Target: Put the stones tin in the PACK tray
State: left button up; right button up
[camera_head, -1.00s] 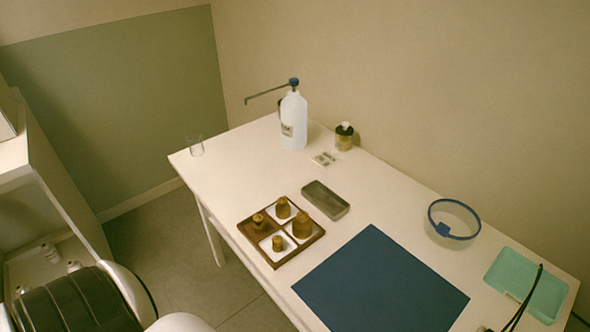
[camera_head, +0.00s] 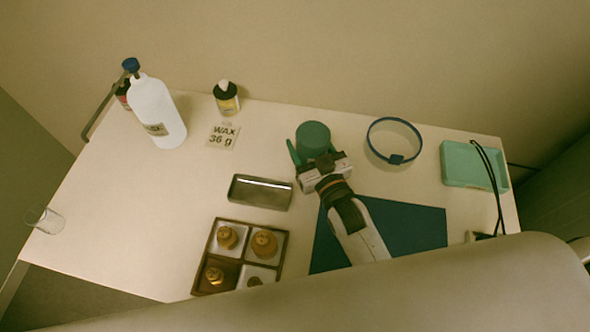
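A round dark green tin (camera_head: 313,137) is between the fingers of my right gripper (camera_head: 316,152), above the back middle of the table. The gripper looks shut on it, with one green finger visible on the tin's left side; the other finger is mostly hidden. No label on the tin is readable. A turquoise tray (camera_head: 470,180) lies at the right end of the table, apart from the gripper. I can read no PACK lettering on it. My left gripper is not in view.
My arm partly covers the dark mat (camera_head: 412,224). A black cable crosses the tray.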

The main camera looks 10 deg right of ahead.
notch_tip(320, 180, down, 2)
jog(key=shift+s+d+f, duration=0.1)
jog(key=shift+d, duration=0.05)
jog(key=shift+f, duration=2.25)
jog(key=shift+f+b, duration=0.1)
jog(key=shift+b, duration=0.25)
jog(key=o, duration=1.2)
jog(key=shift+f, duration=0.15)
jog(key=o, duration=0.4)
